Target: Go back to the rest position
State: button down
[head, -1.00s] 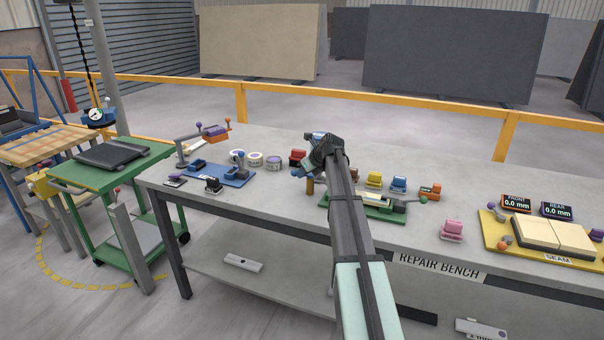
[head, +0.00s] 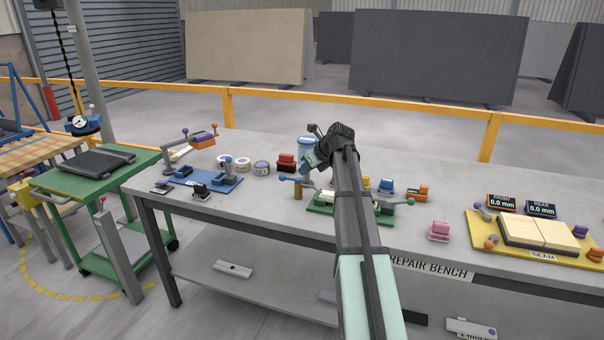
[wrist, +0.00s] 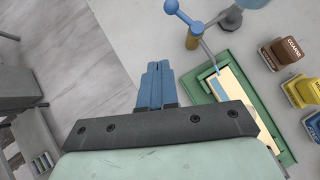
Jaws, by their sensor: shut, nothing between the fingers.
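My gripper (wrist: 158,68) shows in the wrist view with its two blue fingers together and nothing between them. In the wrist view the fingers appear beside a green fixture (wrist: 212,86) and a blue ball-ended lever (wrist: 197,27), apart from both. The green fixture also shows in the head view (head: 318,209), partly hidden by my arm.
Coloured blocks, including a pink one (head: 439,230) and a red one (head: 286,162), stand on the bench. A blue fixture plate (head: 215,184) lies left and a yellow seam board (head: 482,238) right. A green cart (head: 75,180) stands left of the bench.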

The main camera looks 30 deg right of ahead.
jog(key=shift+s+r, duration=0.15)
jog(key=shift+r, duration=0.05)
jog(key=shift+f, duration=0.1)
dwell(0.4)
